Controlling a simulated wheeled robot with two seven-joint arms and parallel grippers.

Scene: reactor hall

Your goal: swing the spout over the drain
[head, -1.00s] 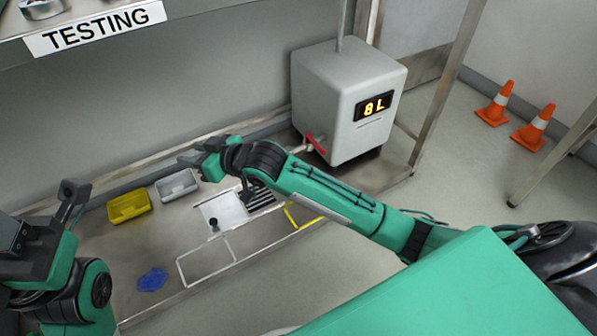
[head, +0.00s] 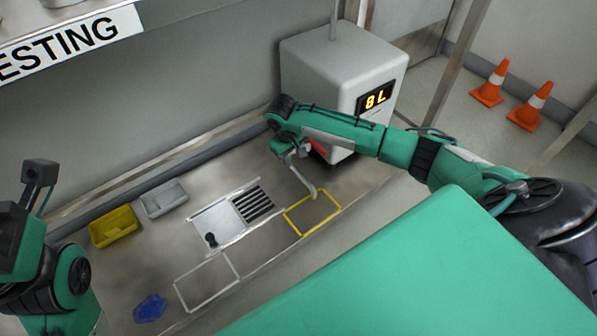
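The pale spout (head: 302,179) shows below my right forearm and slants down toward the yellow outlined square (head: 313,212). The drain (head: 253,204), a dark slotted grate, lies to the left of the spout's tip, so the spout is not over it. A red handle (head: 319,147) on the grey tank shows partly behind my arm. My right gripper (head: 291,148) is at the spout's upper end, pointing down; the arm hides its fingers, and touch or grip cannot be told. My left gripper (head: 36,180) is at the left edge, away from the spout; its finger state is unclear.
The grey tank (head: 315,75) with an "8 L" display (head: 376,97) stands behind my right arm. A yellow tray (head: 115,227), a grey tray (head: 163,198), a white plate with a black knob (head: 211,239) and a blue patch (head: 149,308) are on the bench. Orange cones (head: 488,84) stand on the floor.

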